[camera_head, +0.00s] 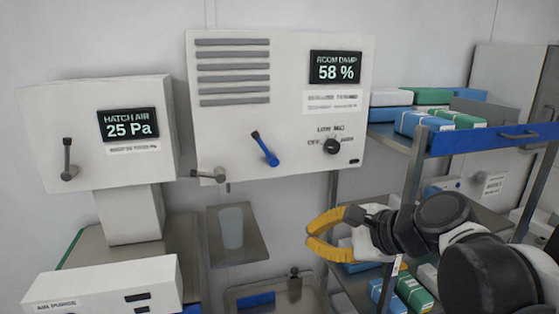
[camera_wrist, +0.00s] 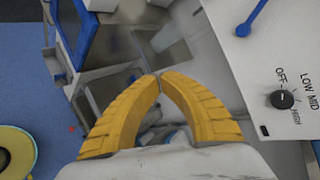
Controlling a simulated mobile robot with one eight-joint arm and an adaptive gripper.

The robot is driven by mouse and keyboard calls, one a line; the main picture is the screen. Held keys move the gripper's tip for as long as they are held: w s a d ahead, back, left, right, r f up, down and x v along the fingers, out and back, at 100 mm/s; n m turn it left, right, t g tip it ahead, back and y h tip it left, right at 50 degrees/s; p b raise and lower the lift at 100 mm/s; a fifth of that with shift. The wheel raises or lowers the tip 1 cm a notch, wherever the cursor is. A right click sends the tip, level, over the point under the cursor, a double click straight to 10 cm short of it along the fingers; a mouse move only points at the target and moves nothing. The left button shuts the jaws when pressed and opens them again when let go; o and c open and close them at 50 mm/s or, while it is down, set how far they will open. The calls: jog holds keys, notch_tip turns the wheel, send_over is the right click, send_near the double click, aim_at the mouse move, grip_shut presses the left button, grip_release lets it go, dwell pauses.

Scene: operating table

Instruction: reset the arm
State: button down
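My gripper (camera_head: 309,236) has two yellow fingers, and in the head view it points left in front of the shelf rack. In the wrist view the fingertips of my gripper (camera_wrist: 159,77) meet, with nothing held between them. My dark and white arm reaches in from the right edge of the head view. The gripper is apart from the wall unit (camera_head: 285,170), below and to the right of its blue lever (camera_head: 265,148).
The wall unit reads 58 % and has a black knob (camera_head: 331,146). A box (camera_head: 95,135) reading 25 Pa stands left. A clear cup (camera_head: 231,227) sits on a small shelf. The rack's blue-edged shelf (camera_head: 475,140) holds several packets above my arm.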

jog(key=s+d+f+n+h+b, duration=0.2)
jog(key=s+d+f+n+b, duration=0.2)
jog(key=f+b, duration=0.3)
jog(key=s+d+f+n+g+h+b, duration=0.1)
jog(key=s+d+f+n+h+b, duration=0.2)
jog(key=f, duration=1.5)
jog(key=s+d+f+n+h+b, duration=0.3)
jog(key=s+d+f+n+b, duration=0.2)
jog(key=f+n+b, duration=0.3)
notch_tip(320, 180, down, 5)
jog(key=s+b, duration=0.1)
jog(key=b, duration=0.3)
jog(key=shift+s+n, duration=0.3)
jog(key=shift+r, duration=0.1)
